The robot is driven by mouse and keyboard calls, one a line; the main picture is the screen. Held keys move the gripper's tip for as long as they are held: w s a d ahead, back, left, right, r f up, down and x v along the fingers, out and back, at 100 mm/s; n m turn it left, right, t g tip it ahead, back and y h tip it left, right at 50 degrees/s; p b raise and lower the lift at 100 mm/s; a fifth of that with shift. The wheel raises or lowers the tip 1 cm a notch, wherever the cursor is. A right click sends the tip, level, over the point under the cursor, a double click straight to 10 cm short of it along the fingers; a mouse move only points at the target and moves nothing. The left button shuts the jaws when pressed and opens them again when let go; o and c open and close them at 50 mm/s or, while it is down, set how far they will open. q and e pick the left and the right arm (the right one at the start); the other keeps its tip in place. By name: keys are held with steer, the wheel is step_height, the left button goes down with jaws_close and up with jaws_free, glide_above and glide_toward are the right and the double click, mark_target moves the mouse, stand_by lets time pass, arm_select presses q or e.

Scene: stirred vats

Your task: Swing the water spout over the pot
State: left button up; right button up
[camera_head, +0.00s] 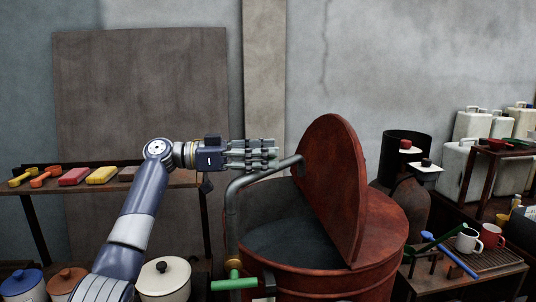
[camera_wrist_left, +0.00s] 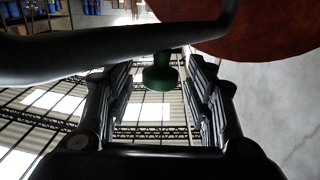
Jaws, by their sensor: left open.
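The grey water spout (camera_head: 232,215) rises at the left of a large red-brown vat and bends right, its upper end close to the vat's lid. A green handle (camera_head: 234,283) sits near its foot. The vat (camera_head: 384,240) has a raised red lid (camera_head: 335,190) standing across it; a dark interior shows at left. My left gripper (camera_head: 272,153) is open, just above the spout's bend in the picture, fingers pointing right. In the left wrist view, the dark spout (camera_wrist_left: 60,58) crosses above the fingers, and a green knob (camera_wrist_left: 158,75) shows between them; contact cannot be told.
Lidded pots (camera_head: 163,281) stand at lower left. At right are a dark cylinder (camera_head: 405,150), mugs (camera_head: 468,241) on a rack, and white canisters (camera_head: 472,125). A wall stands behind.

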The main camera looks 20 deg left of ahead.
arm_select(q)
steer(key=v, duration=1.1)
steer(key=shift+s, duration=0.1)
